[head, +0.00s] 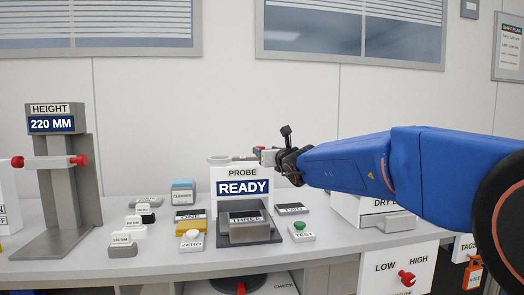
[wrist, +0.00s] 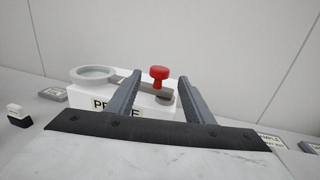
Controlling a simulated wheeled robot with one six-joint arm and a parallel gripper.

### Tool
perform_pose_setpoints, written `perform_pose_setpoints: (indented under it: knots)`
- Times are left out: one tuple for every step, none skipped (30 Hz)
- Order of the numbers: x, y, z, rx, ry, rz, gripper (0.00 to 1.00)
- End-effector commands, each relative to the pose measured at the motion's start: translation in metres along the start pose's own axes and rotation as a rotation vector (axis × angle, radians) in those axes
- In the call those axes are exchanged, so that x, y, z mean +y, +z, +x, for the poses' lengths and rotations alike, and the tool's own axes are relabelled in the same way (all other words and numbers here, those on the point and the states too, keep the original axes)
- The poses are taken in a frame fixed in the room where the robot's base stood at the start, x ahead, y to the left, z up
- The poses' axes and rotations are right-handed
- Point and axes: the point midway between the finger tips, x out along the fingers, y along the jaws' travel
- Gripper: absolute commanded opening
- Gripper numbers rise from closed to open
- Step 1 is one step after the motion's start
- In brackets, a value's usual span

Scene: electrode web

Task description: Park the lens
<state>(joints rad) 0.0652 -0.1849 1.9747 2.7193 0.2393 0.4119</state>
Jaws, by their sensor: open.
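The lens (wrist: 92,73) is a clear round glass in a grey ring on a grey swing arm (wrist: 128,83), with a red knob (wrist: 159,73) at the arm's right part. It sits on top of the white probe box (head: 240,173), whose display reads READY. In the wrist view the ring points left, over the box's left edge. My gripper (wrist: 160,77) is open, its two grey fingers on either side of the red knob in the picture. I cannot tell whether the knob is between the tips or beyond them. In the head view my gripper is just above the box's right part.
A height stand (head: 64,180) reading 220 MM is at the left. Small labelled blocks, a cleaner box (head: 183,192), a dark block marked THREE (head: 249,226) and a green TEST button (head: 299,226) are on the bench. A white box (head: 370,210) stands under my arm.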

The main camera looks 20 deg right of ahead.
Motion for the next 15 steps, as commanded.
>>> perform_pose_setpoints:
  knots:
    - [0.000,0.001,-0.010,-0.002,-0.001,0.000,0.47]
    - [0.000,0.001,-0.015,-0.002,0.000,-0.002,0.47]
    - [0.000,0.001,-0.022,-0.001,0.000,-0.002,0.47]
    - [0.000,0.001,-0.026,-0.002,0.000,0.000,0.47]
    - [0.000,0.001,-0.031,-0.002,0.000,-0.001,0.47]
    - [0.000,0.001,-0.037,-0.002,0.000,-0.002,0.47]
    - [0.000,0.000,-0.041,-0.001,0.000,-0.001,0.47]
    - [0.000,0.001,-0.045,-0.002,0.000,0.000,0.47]
    - [0.000,0.001,-0.050,-0.002,0.000,-0.001,0.47]
    - [0.000,0.001,-0.053,-0.002,0.000,-0.002,0.47]
    - [0.000,0.001,-0.056,-0.001,0.000,-0.001,0.47]
    - [0.000,0.000,-0.059,-0.001,0.000,0.000,0.47]
    - [0.000,0.000,-0.061,-0.001,0.000,0.000,0.47]
    - [0.000,0.000,-0.063,-0.001,0.000,-0.001,0.47]
    - [0.000,0.000,-0.065,-0.001,0.000,-0.001,0.47]
